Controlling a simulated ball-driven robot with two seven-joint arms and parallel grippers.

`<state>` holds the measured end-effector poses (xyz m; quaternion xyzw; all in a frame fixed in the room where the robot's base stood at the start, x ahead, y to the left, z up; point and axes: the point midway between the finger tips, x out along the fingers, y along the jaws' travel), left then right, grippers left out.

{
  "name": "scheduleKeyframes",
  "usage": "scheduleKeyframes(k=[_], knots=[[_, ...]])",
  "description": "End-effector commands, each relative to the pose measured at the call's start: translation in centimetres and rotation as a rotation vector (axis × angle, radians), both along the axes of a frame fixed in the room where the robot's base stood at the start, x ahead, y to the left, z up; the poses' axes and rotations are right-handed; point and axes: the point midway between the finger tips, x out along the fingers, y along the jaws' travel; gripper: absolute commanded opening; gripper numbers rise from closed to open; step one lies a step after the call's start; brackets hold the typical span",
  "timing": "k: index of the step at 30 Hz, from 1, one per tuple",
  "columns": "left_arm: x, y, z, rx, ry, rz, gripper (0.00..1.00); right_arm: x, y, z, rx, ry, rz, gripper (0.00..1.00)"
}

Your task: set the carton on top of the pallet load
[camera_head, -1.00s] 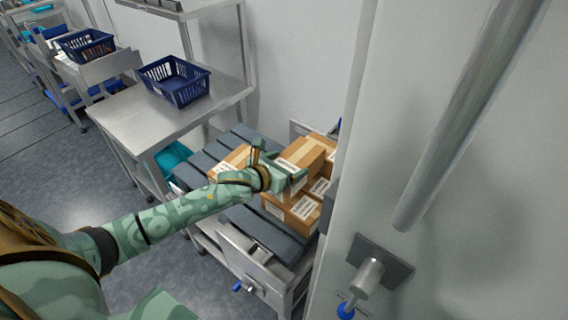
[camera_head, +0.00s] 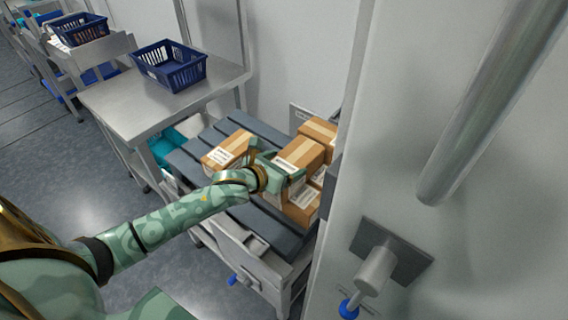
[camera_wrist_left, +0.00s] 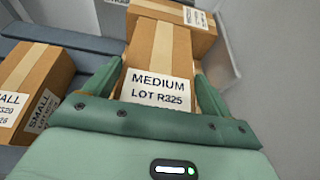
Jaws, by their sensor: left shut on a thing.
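My left gripper (camera_head: 283,168) is shut on a brown carton (camera_head: 305,151) with a pale tape strip. In the left wrist view this carton (camera_wrist_left: 160,50) sits between the fingers, and its label reads MEDIUM LOT R325. It is above a lower carton (camera_head: 302,208) at the right side of the dark slatted pallet (camera_head: 187,163). I cannot tell whether the two touch. Another carton (camera_head: 318,128) stands behind it. A separate carton (camera_head: 229,146) lies to the left, and its label in the left wrist view (camera_wrist_left: 38,72) reads SMALL. My right gripper is out of view.
A steel table (camera_head: 125,107) with a blue basket (camera_head: 168,66) stands behind the pallet at the left. A pale panel with a long grey bar (camera_head: 490,100) is close on the right.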

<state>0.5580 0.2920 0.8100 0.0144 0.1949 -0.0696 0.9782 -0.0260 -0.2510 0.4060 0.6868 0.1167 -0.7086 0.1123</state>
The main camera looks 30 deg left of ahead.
Motion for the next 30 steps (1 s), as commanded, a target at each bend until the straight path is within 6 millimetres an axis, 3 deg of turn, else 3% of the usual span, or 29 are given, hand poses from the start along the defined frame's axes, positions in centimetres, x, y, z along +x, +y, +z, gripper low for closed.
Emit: scheduleKeyframes(k=[24, 25, 27, 30], knots=[[0.1, 0.0, -1.0, -0.001, -0.005, 0.000, 0.40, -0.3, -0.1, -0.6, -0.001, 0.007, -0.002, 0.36], [0.1, 0.0, -1.0, -0.001, -0.005, 0.000, 0.86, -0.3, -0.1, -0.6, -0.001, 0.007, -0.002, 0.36], [0.1, 0.0, -1.0, -0.001, -0.005, 0.000, 1.00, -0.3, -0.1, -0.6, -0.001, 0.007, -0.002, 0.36], [0.1, 0.0, -1.0, -0.001, -0.004, 0.000, 1.00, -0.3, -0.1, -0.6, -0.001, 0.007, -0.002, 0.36]])
